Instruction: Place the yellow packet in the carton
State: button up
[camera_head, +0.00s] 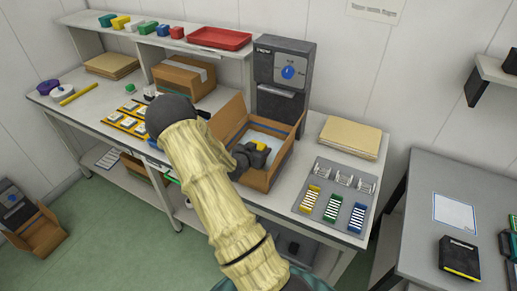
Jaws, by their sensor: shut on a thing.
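A small yellow packet (259,146) shows at the tip of my dark gripper (255,153). My gripper is shut on the packet, and its fingers hide part of it. The open brown carton (265,180) stands on the workbench, with its flaps spread outward. My gripper and the packet are over or within the carton's opening; the height above its floor cannot be told. A pale bluish-white surface shows inside the carton behind my gripper.
A black machine with a blue knob (285,72) stands directly behind the carton. A grey tray (338,178) with yellow, green and blue stacks lies to the right, before tan folders (350,137). A taped box (183,77) and a yellow rack (122,124) are left.

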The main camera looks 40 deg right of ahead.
jog(key=shift+w+f, duration=0.1)
jog(key=shift+f, duration=0.2)
jog(key=shift+f+b, duration=0.1)
jog(key=shift+b, duration=0.35)
jog(key=shift+s+f, duration=0.2)
jog(key=o, duration=1)
jog(key=shift+a+f, duration=0.1)
jog(key=shift+f, duration=0.05)
jog(key=shift+s, duration=0.1)
